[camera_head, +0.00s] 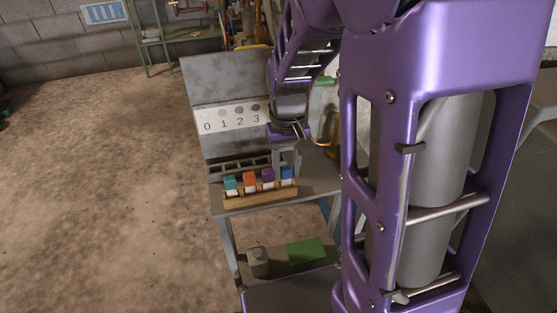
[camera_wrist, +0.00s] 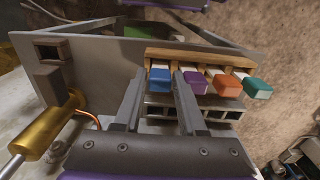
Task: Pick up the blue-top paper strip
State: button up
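The blue-top paper strip (camera_head: 287,173) stands at the right end of a wooden rack (camera_head: 260,198) on the bench. Its blue top also shows in the wrist view (camera_wrist: 160,78). My gripper (camera_wrist: 160,73) is open, with one finger on each side of the blue top in the wrist view. Small gaps seem to show beside it, and I cannot tell whether either finger touches it. In the head view my gripper (camera_head: 286,163) is right above and behind the strip. The lower part of the strip is hidden.
Purple-top (camera_wrist: 195,83), orange-top (camera_wrist: 222,85) and teal-top (camera_wrist: 257,87) strips stand alongside, the purple one close to one finger. A slotted grey holder (camera_wrist: 225,112) lies beside the rack. A panel marked 0 to 3 (camera_head: 232,118) stands behind. A brass part (camera_wrist: 50,132) is at left.

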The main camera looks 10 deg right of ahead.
grip_shut()
